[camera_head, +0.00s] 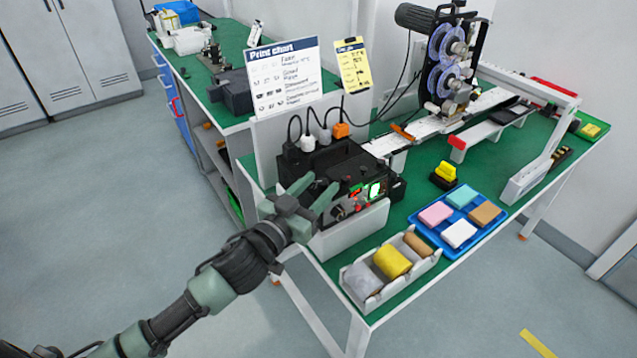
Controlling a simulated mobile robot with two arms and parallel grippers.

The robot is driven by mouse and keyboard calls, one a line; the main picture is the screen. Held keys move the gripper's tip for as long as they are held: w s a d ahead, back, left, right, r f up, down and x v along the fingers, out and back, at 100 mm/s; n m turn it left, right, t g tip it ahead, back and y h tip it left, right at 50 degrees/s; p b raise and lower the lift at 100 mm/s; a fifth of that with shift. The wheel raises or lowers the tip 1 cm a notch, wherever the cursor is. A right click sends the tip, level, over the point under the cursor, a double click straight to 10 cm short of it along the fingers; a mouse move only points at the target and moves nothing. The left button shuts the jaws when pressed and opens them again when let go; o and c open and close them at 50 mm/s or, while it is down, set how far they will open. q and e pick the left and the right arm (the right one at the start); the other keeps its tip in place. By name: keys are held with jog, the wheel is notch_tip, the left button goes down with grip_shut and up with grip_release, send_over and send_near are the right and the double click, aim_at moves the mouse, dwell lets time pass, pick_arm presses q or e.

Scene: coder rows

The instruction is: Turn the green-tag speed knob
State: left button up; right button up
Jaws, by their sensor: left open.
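A black control box (343,163) stands on the green-topped table, with a lit green display (375,190) on its front panel. Small dark knobs (338,213) and red and green marks show on the panel. They are too small for me to tell which knob has the green tag, and part of the panel is hidden by my gripper. My left gripper (319,187) is open and empty, in front of the left part of the panel, with its fingers pointing toward the box. I cannot tell whether it touches anything. My right gripper is not in view.
A blue tray (446,242) of coloured blocks and a white bin (371,302) of rolls lie at the table's near edge. A yellow-and-black stamp (444,175) stands right of the box. Plugs and cables (308,141) rise behind it. A coder machine (449,60) stands behind a conveyor (436,122).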

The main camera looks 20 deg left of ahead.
pick_arm(q)
jog(key=shift+w, duration=0.25)
jog(key=shift+c, duration=0.2)
grip_shut()
